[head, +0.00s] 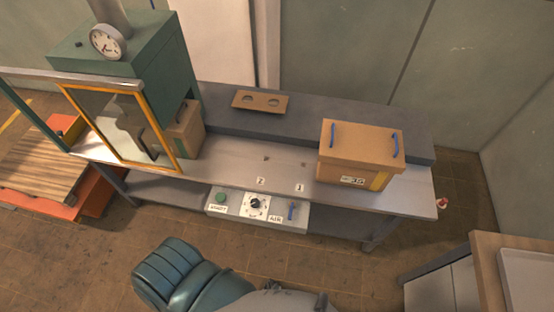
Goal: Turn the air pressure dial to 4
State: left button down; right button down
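The air pressure dial (256,204) is a black round knob on a white square plate, on the front of a grey control box below the table's front edge. Marks ring the knob, but they are too small to read, so I cannot tell which number it points to. The control box (233,210) also has a green button (220,197) to the left and a small blue lever switch (291,211) to the right, with an "AIR" label (275,219) beside it. Neither of my grippers can be made out in the head view, and nothing touches the dial.
A lidded cardboard box (352,158) with blue handles stands on the table's right end. A green machine (160,55) with a round gauge (108,42) and yellow-framed window stands left. A brown two-hole plate (260,102) lies behind. The space before the dial looks clear.

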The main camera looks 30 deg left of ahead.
aim_at(254, 203)
jog(key=u, duration=1.4)
jog(key=l, duration=0.35)
